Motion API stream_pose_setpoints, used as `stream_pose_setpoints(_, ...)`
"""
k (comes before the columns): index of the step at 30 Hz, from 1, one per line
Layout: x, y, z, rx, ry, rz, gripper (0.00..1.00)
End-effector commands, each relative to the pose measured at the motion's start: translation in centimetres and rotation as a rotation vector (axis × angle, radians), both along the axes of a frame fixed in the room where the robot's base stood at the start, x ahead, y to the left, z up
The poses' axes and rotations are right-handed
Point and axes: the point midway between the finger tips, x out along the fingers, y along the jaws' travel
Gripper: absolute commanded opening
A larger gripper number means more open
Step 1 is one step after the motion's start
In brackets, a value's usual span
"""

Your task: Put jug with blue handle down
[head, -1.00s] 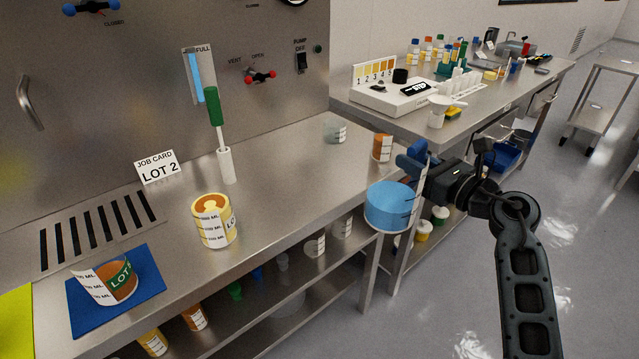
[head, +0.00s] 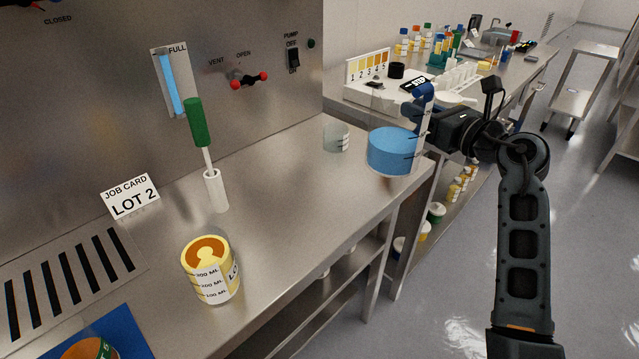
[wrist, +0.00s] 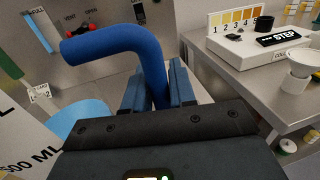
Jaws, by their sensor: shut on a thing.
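The jug with the blue handle (head: 424,97) is clear and holds blue liquid (head: 392,150). It looks upright in the head view, at the far right end of the steel bench (head: 285,190). I cannot tell whether its base touches the bench. My gripper (head: 431,125) is at its right side, shut on the handle. In the wrist view the bent blue handle (wrist: 120,45) runs between my gripper's fingers (wrist: 160,90). The jug's marked wall (wrist: 28,140) shows at lower left there.
A clear beaker (head: 336,138) stands just left of the jug. A yellow-orange beaker (head: 211,270), a green-handled tool in a white holder (head: 215,190) and a LOT 2 card (head: 133,198) are nearer. A side bench with a white device (wrist: 262,48) stands beyond. Middle bench surface is clear.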

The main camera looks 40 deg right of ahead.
Motion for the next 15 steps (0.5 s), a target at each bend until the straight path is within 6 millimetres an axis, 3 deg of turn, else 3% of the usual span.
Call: stream_pose_setpoints(15,7.5,5.5,-5.6,0.001,0.002,0.005,0.00)
